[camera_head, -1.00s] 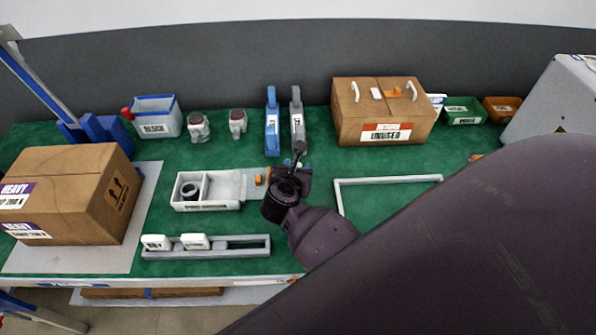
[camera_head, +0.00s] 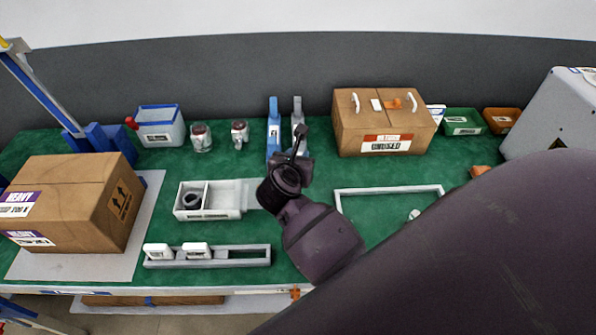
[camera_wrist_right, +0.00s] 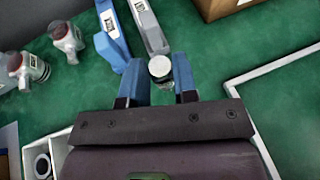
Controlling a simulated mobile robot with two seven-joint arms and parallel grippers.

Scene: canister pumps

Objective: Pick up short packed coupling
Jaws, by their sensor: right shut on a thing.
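My right gripper (camera_wrist_right: 160,88) is shut on a small round piece (camera_wrist_right: 160,68) with a pale flat top and a greyish body, held between its two blue fingers. It looks like the short packed coupling, but no label on it can be read. In the head view my right gripper (camera_head: 298,143) is over the middle of the table, in front of the blue and grey holders, and its wrist hides the held piece. My left gripper is not in view.
A blue holder (camera_head: 273,134) and a grey holder (camera_head: 298,120) stand just beyond the gripper. A white tray (camera_head: 222,213) with a black ring (camera_head: 191,201) lies left. A white frame (camera_head: 390,190) encloses mostly bare mat.

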